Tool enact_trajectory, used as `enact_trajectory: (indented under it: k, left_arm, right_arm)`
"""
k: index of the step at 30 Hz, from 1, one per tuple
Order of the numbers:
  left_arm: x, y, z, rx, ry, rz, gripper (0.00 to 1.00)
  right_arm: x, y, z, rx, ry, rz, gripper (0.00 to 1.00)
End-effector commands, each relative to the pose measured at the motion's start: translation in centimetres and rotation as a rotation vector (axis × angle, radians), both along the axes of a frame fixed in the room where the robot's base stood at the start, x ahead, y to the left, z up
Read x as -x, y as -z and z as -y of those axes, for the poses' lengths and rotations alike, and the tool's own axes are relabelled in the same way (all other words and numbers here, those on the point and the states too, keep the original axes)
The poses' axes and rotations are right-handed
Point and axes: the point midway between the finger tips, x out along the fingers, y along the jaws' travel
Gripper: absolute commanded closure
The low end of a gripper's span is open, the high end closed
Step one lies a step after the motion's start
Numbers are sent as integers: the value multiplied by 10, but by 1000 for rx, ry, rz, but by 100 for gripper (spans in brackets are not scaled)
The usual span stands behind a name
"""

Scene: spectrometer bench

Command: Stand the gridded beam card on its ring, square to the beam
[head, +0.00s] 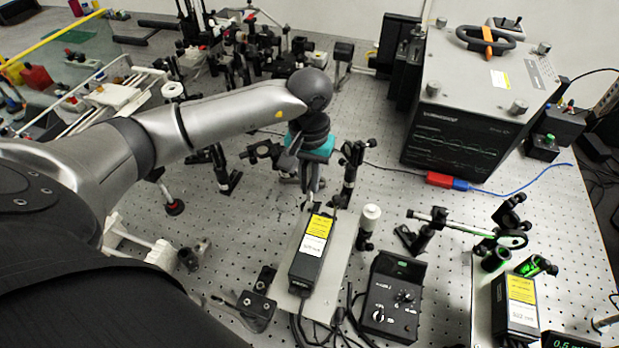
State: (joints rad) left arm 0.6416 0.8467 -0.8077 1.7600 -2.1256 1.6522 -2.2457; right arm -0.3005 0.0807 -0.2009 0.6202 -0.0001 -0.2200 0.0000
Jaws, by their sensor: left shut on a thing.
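My left gripper (312,188) points down at the middle of the bench, below its teal wrist housing. It is shut on a thin, pale piece between its fingertips, probably the gridded beam card. The grid is too small and too hidden to make out. The gripper is just behind a black laser box (312,248) with a yellow label and beside a black post mount (352,165). I cannot pick out the card's ring on the bench. My right gripper is not in view.
A large dark instrument (465,125) stands at the back right. A black control box (393,298) and a second laser box (515,305) are in front. Green light shows on optics (513,239) at the right. Perforated bench (440,195) between the mounts is partly clear.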

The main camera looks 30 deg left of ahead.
Motion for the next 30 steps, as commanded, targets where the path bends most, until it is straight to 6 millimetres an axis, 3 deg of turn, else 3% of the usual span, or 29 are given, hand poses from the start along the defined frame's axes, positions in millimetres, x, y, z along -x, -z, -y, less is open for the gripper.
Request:
enact_trajectory:
  k: [8, 9, 17, 26, 30]
  left_arm:
    - [-1, 2, 0, 0, 0, 3, 100]
    - [0, 2, 0, 1, 0, 1, 83]
    - [0, 1, 0, 1, 0, 1, 55]
    - [0, -1, 0, 1, 0, 0, 55]
    - [-2, -17, 0, -1, 1, 7, 55]
  right_arm:
    - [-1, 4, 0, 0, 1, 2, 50]
    - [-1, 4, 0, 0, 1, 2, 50]
    - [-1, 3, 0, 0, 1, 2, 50]
    - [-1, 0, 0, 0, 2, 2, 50]
    - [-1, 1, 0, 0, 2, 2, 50]
